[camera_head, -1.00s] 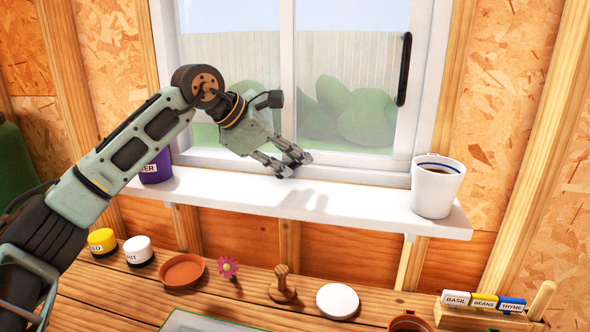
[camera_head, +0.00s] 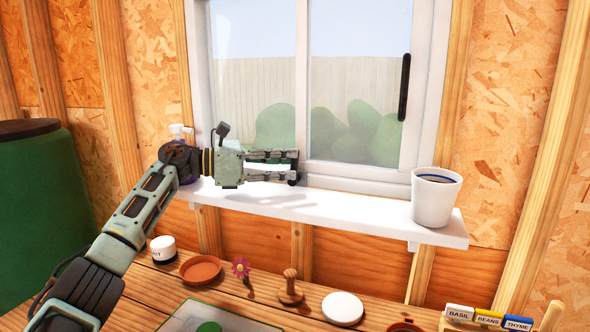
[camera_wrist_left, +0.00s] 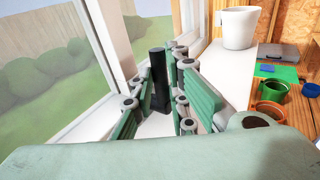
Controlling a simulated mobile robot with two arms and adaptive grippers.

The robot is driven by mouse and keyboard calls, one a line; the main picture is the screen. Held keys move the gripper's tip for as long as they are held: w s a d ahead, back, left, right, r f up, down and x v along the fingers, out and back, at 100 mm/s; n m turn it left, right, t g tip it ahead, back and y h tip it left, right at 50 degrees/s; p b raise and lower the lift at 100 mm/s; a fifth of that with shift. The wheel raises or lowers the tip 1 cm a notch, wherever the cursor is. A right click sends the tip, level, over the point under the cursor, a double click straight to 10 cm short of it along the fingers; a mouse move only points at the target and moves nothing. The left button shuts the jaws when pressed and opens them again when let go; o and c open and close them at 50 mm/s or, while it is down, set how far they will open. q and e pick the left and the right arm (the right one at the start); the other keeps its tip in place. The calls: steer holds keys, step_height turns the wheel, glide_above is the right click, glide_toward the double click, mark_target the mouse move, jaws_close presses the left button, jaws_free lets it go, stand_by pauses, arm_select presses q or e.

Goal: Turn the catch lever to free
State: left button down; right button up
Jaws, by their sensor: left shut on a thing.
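My left gripper (camera_head: 292,166) is level and points right, low in front of the window's middle upright. It also shows in the left wrist view (camera_wrist_left: 158,98). There its green-padded fingers stand on either side of the catch lever (camera_wrist_left: 158,78), a black bar that looks upright, and are shut on it. In the head view the fingers mostly cover the lever. My right gripper is not in view.
The sliding window (camera_head: 355,110) has a black handle (camera_head: 404,87). A white mug (camera_head: 436,198) stands at the right end of the white sill (camera_head: 340,214). The sill between gripper and mug is clear. A bench with small pots and lids (camera_head: 200,270) lies below.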

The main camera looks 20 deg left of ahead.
arm_select(q)
steer(key=shift+a+r+n+h, duration=0.1)
steer(key=shift+a+n+h, duration=0.2)
steer(key=shift+a, duration=0.05)
steer(key=shift+t+b, duration=0.3)
steer(key=shift+b, duration=0.05)
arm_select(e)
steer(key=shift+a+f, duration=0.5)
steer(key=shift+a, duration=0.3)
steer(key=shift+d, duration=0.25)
arm_select(q)
steer(key=c, duration=1.9)
jaws_free()
steer(key=shift+w+a, duration=0.1)
steer(key=shift+o, duration=0.8)
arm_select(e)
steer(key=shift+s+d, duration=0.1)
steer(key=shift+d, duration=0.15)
arm_select(q)
steer(key=v, duration=1.2)
steer(key=shift+f, duration=0.25)
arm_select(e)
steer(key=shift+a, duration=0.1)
arm_select(q)
steer(key=shift+r, duration=0.1)
